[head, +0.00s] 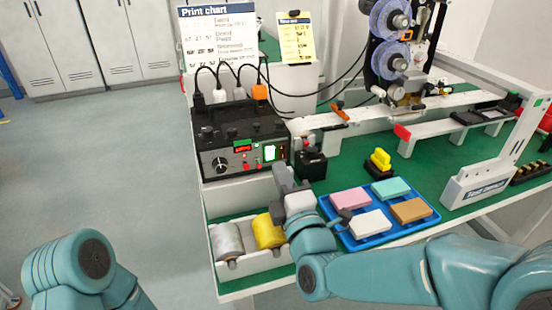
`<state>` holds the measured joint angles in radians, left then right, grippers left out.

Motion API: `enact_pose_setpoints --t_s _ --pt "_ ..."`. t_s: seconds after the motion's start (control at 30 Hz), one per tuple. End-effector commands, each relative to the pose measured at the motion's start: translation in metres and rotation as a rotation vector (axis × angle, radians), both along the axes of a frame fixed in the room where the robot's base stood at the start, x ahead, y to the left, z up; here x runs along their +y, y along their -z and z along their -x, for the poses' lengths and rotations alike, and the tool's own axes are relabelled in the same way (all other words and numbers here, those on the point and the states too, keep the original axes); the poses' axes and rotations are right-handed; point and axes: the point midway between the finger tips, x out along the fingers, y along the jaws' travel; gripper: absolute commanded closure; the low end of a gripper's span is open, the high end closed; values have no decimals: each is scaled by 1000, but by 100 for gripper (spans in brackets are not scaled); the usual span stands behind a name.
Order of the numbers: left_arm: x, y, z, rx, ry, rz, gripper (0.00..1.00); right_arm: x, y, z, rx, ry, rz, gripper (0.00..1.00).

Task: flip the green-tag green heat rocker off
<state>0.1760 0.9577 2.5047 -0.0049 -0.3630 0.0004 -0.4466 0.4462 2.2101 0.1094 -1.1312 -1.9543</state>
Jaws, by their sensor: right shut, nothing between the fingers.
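A black control box (238,142) stands on a pale stand at the left end of the bench. Its front panel has a red display (243,149), a round knob (220,164) and small red and green marks. My right gripper (279,170) is shut and empty, just in front of and below the rocker. I cannot tell whether it touches the panel. At lower left only my left arm's teal links show, and its gripper is out of view.
A tray with a grey spool (227,241) and a yellow spool (267,231) lies below the box. A blue tray (343,238) with coloured blocks is to the right. Cables and plugs rise behind the box. A yellow stamp-like object (380,160) stands farther right.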

Motion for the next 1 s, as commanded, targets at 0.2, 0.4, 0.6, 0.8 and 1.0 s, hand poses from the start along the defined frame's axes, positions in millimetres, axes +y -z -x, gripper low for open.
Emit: enact_pose_setpoints --t_s 0.2,0.4,0.6,0.8,1.0 --pt "0 -3 0 0 0 0 100 9 -5 -29 1 0 0 100" --pt "0 -3 0 0 0 0 100 12 -6 -36 1 -1 0 100" --pt "0 -3 0 0 0 0 100 12 -6 -36 1 -1 0 100" --pt "0 -20 0 0 0 0 100 12 -15 -39 40 1 13 100" --pt "0 -57 0 0 0 0 100 14 -23 -46 162 1 52 100"
